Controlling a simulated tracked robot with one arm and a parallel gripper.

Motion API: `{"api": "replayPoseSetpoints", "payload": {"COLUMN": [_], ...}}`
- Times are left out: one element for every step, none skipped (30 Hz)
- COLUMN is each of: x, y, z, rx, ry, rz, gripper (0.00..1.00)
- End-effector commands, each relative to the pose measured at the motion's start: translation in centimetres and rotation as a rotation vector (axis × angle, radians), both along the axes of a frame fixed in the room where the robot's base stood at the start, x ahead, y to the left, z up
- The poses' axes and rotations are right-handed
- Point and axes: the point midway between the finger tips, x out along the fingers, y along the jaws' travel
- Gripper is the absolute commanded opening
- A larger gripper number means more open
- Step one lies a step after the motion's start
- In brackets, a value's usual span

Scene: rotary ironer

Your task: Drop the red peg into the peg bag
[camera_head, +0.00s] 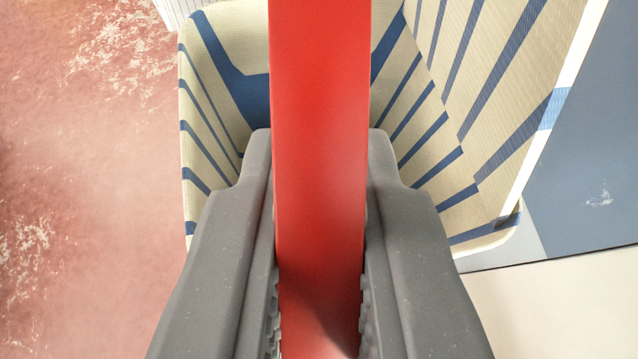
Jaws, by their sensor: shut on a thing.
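The red peg (320,130) runs upright through the middle of the picture, from the top edge to the bottom. My gripper (320,200) is shut on it, with one dark grey finger on each side. The peg bag (455,130) is cream with blue stripes and stands open beyond the fingers. The peg and fingers appear over the bag's opening and hide its middle. The height of the peg above the bag cannot be told. The peg's far end is out of view.
A worn reddish floor (80,200) fills the left side. A blue-grey panel (590,160) stands against the bag's right side. A pale surface (560,300) lies at lower right. A white ribbed edge (180,10) shows at the top left of the bag.

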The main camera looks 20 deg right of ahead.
Motion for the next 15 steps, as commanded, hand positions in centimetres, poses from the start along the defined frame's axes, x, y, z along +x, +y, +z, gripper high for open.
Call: {"api": "replayPoseSetpoints", "payload": {"x": [0.4, 0.7, 1.0, 1.2, 1.5, 1.8, 2.0, 2.3, 2.7, 2.9, 3.2, 3.5, 3.7, 4.0, 4.3], "y": [-0.1, -0.1, -0.2, -0.3, -0.3, -0.4, -0.4, -0.5, -0.6, -0.6, -0.7, -0.7, -0.8, -0.9, -0.9], "z": [0.0, 0.0, 0.0, 0.0, 0.0, -0.1, -0.1, -0.2, -0.3, -0.4, -0.5, -0.6, -0.6, -0.6, -0.6], "rx": [0.000, 0.001, 0.001, 0.000, 0.000, 0.001, 0.001, 0.002, 0.002, 0.002, 0.002, 0.002, 0.002, 0.002, 0.002], "ry": [0.000, 0.000, -0.001, -0.002, -0.002, -0.002, -0.002, -0.001, 0.000, 0.001, 0.001, 0.002, 0.002, 0.001, 0.001], "rz": [0.000, -0.001, 0.000, 0.000, 0.000, -0.001, -0.001, 0.000, 0.000, 0.000, 0.000, 0.000, 0.000, 0.000, 0.000], "gripper": [0.00, 0.00, 0.00, 0.00, 0.00, 0.00, 0.00, 0.00, 0.00, 0.00, 0.00, 0.00, 0.00, 0.00, 0.00]}}
